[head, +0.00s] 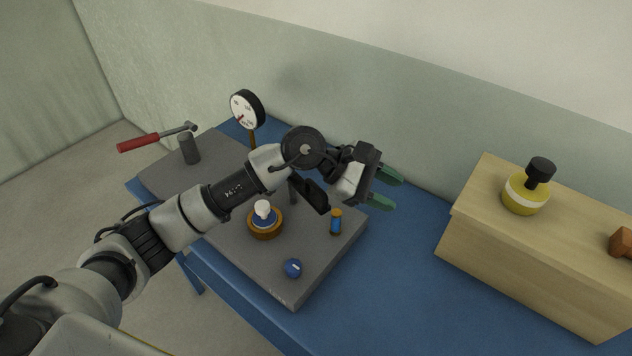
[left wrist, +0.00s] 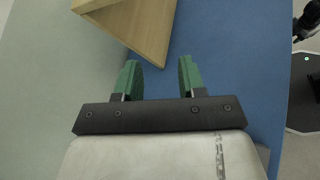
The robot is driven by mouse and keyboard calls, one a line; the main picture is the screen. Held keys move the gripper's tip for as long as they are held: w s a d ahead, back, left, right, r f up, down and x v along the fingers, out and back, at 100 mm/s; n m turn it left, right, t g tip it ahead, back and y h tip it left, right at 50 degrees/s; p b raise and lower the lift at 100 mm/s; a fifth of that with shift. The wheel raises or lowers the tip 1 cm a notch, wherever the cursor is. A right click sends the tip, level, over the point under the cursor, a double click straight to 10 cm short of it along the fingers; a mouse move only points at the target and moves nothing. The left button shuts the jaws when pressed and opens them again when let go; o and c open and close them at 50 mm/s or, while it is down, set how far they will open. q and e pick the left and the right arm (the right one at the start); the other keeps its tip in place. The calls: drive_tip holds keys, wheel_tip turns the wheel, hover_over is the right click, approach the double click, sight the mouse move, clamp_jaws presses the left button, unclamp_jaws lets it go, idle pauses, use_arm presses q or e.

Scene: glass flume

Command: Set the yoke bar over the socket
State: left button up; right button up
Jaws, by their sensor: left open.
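My left gripper (head: 386,188) is open and empty, above the blue table to the right of the grey board. I cannot pick out the yoke bar or the socket for certain. A red-handled bar (head: 155,138) with a grey end lies across the top of a grey post (head: 189,149) at the far left. A round wooden ring (head: 265,231) with a blue and white piece in it sits on the board.
A dial gauge (head: 247,109) stands behind. A wooden box (head: 540,255) at right bears a yellow flask (head: 525,195). Blue table (head: 390,290) between is clear. My arm hides part of the board.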

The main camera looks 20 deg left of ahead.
use_arm(q)
drive_tip(key=w+a+f+m+y, duration=0.2)
drive_tip(key=w+a+m+y, duration=0.15)
drive_tip(key=a+y, duration=0.45)
drive_tip(key=y, duration=0.3)
approach(317, 186)
drive_tip(key=f+p, duration=0.1)
drive_tip(key=f, duration=0.1)
drive_tip(key=f+p, duration=0.1)
drive_tip(key=f, duration=0.2)
drive_tip(key=w+d+f+p, duration=0.1)
drive_tip(key=f, duration=0.1)
drive_tip(key=shift+f+p, duration=0.2)
drive_tip(key=shift+p, duration=0.1)
drive_tip(key=shift+w+f, duration=0.1)
drive_tip(key=shift+f, duration=0.45)
clamp_jaws()
